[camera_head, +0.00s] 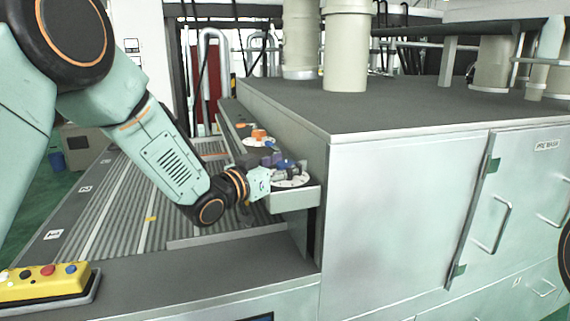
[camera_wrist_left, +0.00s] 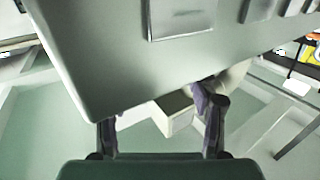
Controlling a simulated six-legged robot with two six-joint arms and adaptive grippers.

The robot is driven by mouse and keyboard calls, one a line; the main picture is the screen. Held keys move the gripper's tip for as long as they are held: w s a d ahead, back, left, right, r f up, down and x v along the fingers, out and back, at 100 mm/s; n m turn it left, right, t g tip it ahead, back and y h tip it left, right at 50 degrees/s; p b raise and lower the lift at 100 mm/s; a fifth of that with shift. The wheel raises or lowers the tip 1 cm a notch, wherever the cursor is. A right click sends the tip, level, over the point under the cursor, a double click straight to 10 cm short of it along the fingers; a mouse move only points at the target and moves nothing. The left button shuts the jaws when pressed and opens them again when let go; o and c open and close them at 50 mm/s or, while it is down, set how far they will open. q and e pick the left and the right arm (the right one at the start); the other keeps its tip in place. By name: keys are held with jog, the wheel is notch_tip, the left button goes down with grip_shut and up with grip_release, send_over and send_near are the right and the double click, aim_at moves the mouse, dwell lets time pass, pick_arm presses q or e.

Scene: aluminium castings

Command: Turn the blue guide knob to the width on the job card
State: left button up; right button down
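In the head view, the blue knob (camera_head: 285,163) sits on a white dial (camera_head: 292,182) on a ledge at the machine's left side. My left gripper (camera_head: 281,167) is at this dial, with its dark fingers beside the knob and partly covering it. I cannot tell whether they touch it. In the left wrist view, the fingers of my left gripper (camera_wrist_left: 158,112) stand wide apart, and no knob shows between them. The dial's markings are too small to read. I cannot make out a job card. My right gripper is not in view.
An orange knob (camera_head: 258,134) on another dial is farther back along the ledge. The large grey machine housing (camera_head: 390,200) stands to the right. A ribbed conveyor bed (camera_head: 120,200) lies left. A yellow button box (camera_head: 45,282) is at front left.

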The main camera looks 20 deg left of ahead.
pick_arm(q)
jog(key=shift+o, duration=0.2)
jog(key=shift+s, duration=0.15)
jog(key=v, duration=1.1)
jog(key=shift+s, duration=0.3)
jog(key=shift+w+a, duration=0.1)
